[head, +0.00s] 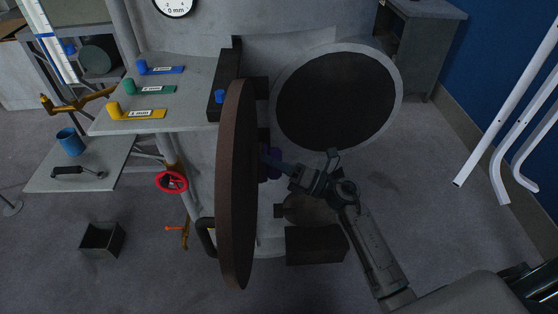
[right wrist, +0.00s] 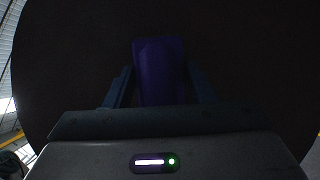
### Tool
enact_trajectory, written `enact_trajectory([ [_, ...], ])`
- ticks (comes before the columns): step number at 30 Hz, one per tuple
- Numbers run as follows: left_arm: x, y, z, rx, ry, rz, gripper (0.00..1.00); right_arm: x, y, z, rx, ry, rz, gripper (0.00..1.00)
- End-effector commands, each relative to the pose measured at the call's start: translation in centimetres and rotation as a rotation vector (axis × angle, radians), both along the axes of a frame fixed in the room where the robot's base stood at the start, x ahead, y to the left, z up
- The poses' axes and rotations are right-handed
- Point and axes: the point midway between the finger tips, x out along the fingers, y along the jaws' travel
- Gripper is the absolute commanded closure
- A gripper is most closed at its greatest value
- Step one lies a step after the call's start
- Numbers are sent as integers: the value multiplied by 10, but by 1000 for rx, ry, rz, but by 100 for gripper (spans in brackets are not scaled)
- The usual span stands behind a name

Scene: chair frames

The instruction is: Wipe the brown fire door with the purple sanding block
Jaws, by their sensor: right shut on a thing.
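The brown fire door (head: 236,190) is a round, thick disc, swung open and seen nearly edge-on in the middle of the head view. Its dark face (right wrist: 75,65) fills most of the right wrist view. My right gripper (head: 270,158) is at the door's right-hand face, shut on the purple sanding block (head: 274,168). In the right wrist view the block (right wrist: 160,72) sits between the two fingers, in front of the dark face. Whether it touches the door I cannot tell. The door's edge hides part of its surroundings. My left gripper is not in view.
The round dark opening (head: 337,102) is behind the door. A grey shelf (head: 195,83) with blue, green and yellow tagged pieces is at left. A red handwheel (head: 172,181) and dark box (head: 315,244) are low down. White bent tubes (head: 510,120) stand at right; floor between is clear.

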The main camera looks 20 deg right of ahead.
Motion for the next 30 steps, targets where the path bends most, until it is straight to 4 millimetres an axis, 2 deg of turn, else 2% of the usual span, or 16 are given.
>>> enact_trajectory([
  [17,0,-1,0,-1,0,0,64,0,1,0,0,0,0,68],
  [30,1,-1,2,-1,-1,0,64,3,9,0,2,0,0,68],
])
